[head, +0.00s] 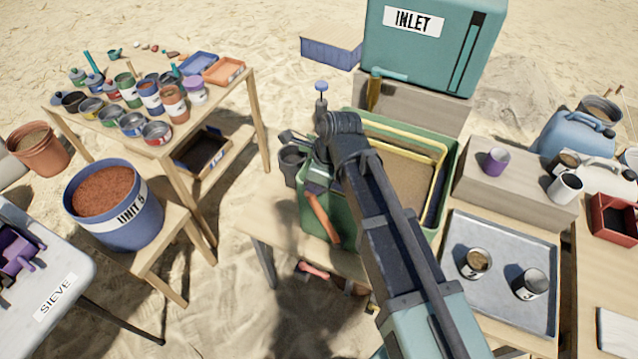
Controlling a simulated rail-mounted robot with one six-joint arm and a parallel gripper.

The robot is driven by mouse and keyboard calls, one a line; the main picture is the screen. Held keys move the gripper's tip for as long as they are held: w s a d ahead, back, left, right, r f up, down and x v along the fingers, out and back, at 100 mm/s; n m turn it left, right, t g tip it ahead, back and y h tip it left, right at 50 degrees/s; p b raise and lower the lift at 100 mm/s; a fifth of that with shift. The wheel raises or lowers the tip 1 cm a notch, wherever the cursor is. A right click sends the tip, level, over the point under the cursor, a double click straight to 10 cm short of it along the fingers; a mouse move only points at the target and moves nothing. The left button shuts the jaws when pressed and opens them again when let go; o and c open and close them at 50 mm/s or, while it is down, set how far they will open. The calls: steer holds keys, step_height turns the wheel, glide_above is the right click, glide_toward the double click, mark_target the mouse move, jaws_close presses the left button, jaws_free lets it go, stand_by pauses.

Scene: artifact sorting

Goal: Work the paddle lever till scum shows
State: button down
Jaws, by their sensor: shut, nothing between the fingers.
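A green tub (450,165) with a yellow frame (405,137) inside it stands at the centre. Brown material (408,180) fills the part I can see, and I cannot make out any scum on it. A short upright lever with a blue knob (321,87) shows at the tub's back left corner; it looks like the paddle lever. My gripper (318,172) is shut and empty over the tub's left side, below and near the knob. My arm hides its fingertips in part, and also the tub's middle and the lever's lower end. I cannot tell whether the gripper touches the lever.
An orange-handled tool (323,217) hangs at the tub's front left, beside a dark cup (291,162). A teal INLET tank (420,55) stands behind. A metal tray (500,240) with two cans is at right. A blue UNIT 5 bucket (130,225) and a paint-pot table (232,90) are at left.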

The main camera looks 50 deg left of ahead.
steer(key=a+p+v, duration=0.1)
steer(key=p+v, duration=0.8)
steer(key=p, duration=0.1)
steer(key=shift+d+r, duration=0.15)
steer(key=shift+r, duration=0.4)
